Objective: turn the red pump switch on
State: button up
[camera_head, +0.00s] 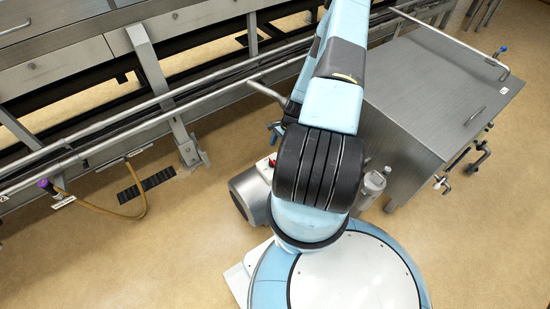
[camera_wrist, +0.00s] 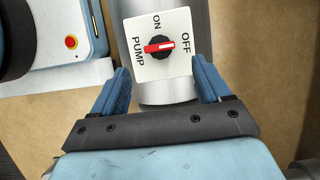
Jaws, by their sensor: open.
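The pump switch is a white square plate (camera_wrist: 176,66) marked ON, OFF and PUMP, with a black round knob carrying a red handle (camera_wrist: 159,46). In the wrist view the handle lies nearly level, its white line pointing right toward OFF; ON is at the plate's top. My gripper (camera_wrist: 160,67) is open, its two blue fingers apart, to the left and right of the plate's lower part, with nothing between them touching the handle. In the head view a small red spot on a white box (camera_head: 266,168) appears to be this switch; my arm hides the gripper there.
A grey cylindrical motor (camera_head: 247,194) lies beside my base, under the switch. A steel cabinet (camera_head: 425,90) stands to the right. A steel frame with pipes (camera_head: 130,118) runs along the left.

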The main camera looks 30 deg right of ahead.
aim_at(273, 163)
jog(key=shift+x, duration=3.45)
jog(key=shift+c, duration=0.2)
jog(key=c, duration=0.9)
jog(key=shift+d, duration=0.25)
jog(key=shift+c, duration=0.6)
jog(key=shift+a, duration=0.1)
